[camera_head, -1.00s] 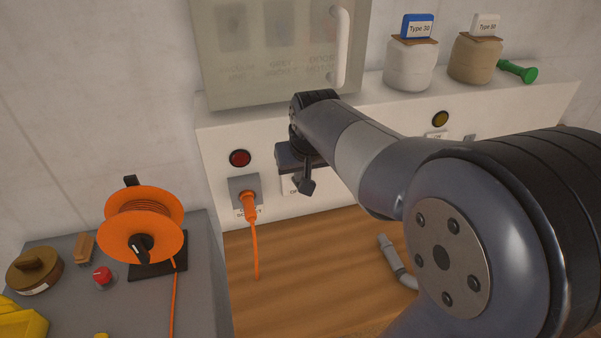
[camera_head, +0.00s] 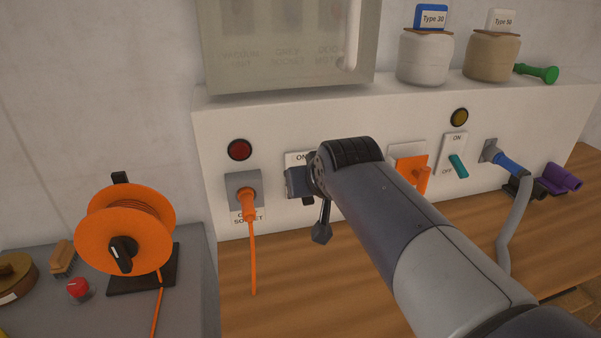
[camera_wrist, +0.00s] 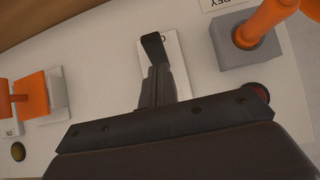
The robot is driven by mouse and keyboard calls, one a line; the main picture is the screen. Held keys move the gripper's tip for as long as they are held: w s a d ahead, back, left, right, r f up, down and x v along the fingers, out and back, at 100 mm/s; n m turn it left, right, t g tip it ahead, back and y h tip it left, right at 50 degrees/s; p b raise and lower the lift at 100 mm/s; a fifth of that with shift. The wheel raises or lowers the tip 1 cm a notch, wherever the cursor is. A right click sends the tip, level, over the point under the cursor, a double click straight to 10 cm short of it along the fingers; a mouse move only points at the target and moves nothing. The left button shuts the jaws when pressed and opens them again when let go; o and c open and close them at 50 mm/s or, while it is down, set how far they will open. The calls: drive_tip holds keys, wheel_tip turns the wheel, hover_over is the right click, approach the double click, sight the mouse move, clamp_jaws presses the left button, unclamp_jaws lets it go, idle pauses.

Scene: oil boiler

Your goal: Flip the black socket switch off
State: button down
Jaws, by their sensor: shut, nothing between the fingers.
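The black socket switch sits on a white plate on the panel, just right of the grey socket. In the head view the plate (camera_head: 297,158) shows "ON" at its top, and my gripper (camera_head: 298,181) covers most of the rest. In the wrist view, which is upside down, the black lever (camera_wrist: 153,47) sticks out over the plate (camera_wrist: 178,62), toward its lower end. My gripper (camera_wrist: 156,82) is shut and empty, its fingertips right at the lever. Whether they touch it I cannot tell.
A red lamp (camera_head: 239,150) and the grey socket (camera_head: 230,182) with an orange plug (camera_head: 246,200) are close on the left. An orange switch (camera_head: 411,172) and a teal switch (camera_head: 457,165) stand to the right.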

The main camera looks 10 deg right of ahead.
drive_tip(key=shift+r, duration=0.15)
drive_tip(key=shift+r+p, duration=0.6)
drive_tip(key=shift+r, duration=0.1)
